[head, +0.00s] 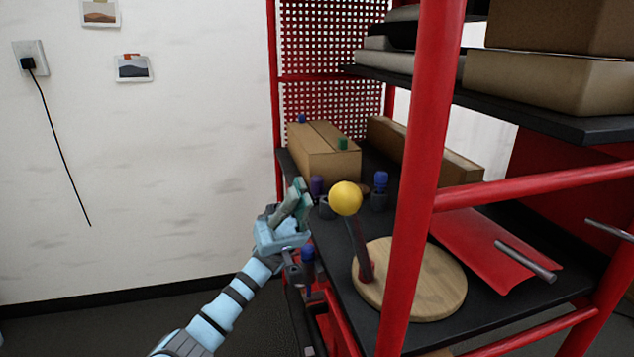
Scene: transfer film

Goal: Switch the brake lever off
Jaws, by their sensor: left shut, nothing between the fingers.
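The brake lever has a yellow ball knob (346,198) on a dark red-brown stick (362,250). The stick rises from the left part of a round wooden base (425,285) and leans slightly left toward its top. The base rests on the dark shelf of a red rack. My left gripper (301,196) is shut and empty at the shelf's left edge, left of the knob and apart from it. My right gripper is not in view.
A red rack post (418,150) stands just right of the lever, partly covering the base. A red sheet (490,250) and a grey rod (525,262) lie to the right. Cardboard boxes (322,158) and blue-capped items (380,190) stand behind. The area left of the rack is open.

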